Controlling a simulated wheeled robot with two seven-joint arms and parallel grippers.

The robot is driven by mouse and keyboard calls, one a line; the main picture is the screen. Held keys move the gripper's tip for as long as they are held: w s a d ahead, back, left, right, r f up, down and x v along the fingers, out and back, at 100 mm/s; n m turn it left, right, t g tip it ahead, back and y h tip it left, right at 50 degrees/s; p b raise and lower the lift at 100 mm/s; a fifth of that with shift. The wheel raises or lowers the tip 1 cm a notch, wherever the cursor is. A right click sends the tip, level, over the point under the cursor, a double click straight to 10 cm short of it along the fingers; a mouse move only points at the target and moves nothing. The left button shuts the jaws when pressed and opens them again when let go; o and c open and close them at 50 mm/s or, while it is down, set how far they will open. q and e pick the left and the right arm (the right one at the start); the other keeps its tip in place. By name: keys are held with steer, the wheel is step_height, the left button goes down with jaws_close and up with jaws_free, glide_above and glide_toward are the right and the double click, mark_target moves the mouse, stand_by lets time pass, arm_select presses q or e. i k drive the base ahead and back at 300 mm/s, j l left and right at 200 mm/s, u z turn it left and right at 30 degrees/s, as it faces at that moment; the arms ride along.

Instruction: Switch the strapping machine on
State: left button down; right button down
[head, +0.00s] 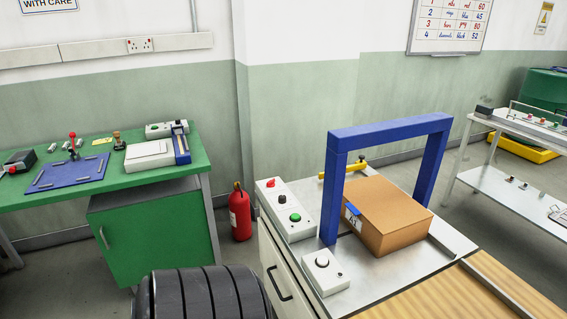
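The strapping machine stands right of centre in the head view, with a blue arch (337,195) over its grey metal top. A brown cardboard box (385,210) with a white label sits on the top, partly under the arch. A pale control box (289,228) lies left of the arch. It carries a red switch (270,183), a small dark knob (282,199) and a green button (295,217). Neither of my grippers is in view.
A green workbench (190,171) with tools stands at the left. A red fire extinguisher (240,214) stands on the floor between bench and machine. A black ribbed round object (203,295) is at the bottom edge. A wooden-slatted surface (440,296) is at the front right.

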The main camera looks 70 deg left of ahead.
mark_target(271, 183)
steer(key=u, duration=2.15)
